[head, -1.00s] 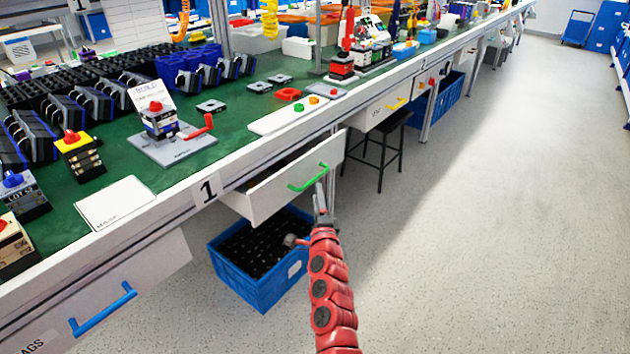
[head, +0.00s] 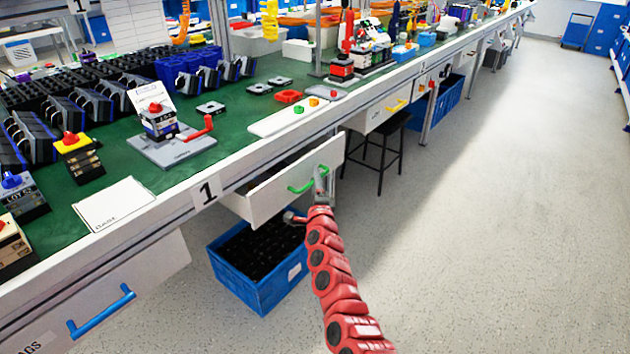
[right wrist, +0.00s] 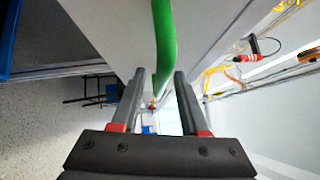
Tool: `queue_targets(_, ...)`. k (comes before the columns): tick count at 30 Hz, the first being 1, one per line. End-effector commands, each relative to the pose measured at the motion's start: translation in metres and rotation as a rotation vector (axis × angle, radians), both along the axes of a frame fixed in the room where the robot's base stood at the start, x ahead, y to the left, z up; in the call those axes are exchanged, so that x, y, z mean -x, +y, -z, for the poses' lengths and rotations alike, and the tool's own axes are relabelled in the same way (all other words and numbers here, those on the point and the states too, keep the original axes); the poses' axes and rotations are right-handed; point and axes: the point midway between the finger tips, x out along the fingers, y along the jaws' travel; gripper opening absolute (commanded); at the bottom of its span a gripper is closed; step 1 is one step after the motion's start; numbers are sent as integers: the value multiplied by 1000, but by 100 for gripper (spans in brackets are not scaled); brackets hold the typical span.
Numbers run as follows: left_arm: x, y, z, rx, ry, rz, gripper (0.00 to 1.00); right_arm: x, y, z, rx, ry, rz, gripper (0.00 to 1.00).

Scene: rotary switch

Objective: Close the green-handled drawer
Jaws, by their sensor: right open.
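The white drawer (head: 270,205) under the green-topped workbench is pulled out. Its green handle (head: 301,187) is on the front panel, near the panel's right part. My right gripper (head: 320,178) is at the handle's right end, at the drawer front. In the right wrist view the gripper (right wrist: 155,100) is open, and the green handle (right wrist: 164,45) runs down the middle from the top, in line with the gap between the fingers. I cannot tell whether a finger touches it. My left gripper is not in view.
A blue crate (head: 262,268) with dark contents stands on the floor below the drawer. A blue-handled drawer (head: 115,300) is at the near left. A black stool (head: 384,140) stands beyond, under a yellow-handled drawer (head: 378,113). The floor on the right is clear.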

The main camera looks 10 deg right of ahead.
Motion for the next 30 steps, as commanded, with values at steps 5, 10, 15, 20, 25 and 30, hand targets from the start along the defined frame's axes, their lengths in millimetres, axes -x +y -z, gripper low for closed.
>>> queue_targets(5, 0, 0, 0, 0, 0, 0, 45, 0, 0, 0, 0, 0, -1, 25)
queue_targets(10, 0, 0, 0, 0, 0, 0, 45, 0, 1, 0, 0, 0, -1, 0)
queue_targets(15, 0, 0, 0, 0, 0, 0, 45, 0, 1, 0, 0, 1, -1, 0)
queue_targets(20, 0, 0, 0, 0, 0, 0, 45, 0, 1, 0, 0, 0, -1, 0)
queue_targets(25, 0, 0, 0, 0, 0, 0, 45, 0, 1, 0, 0, 1, -2, 0)
queue_targets(30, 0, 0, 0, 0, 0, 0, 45, 0, 1, 0, 0, 1, -2, 0)
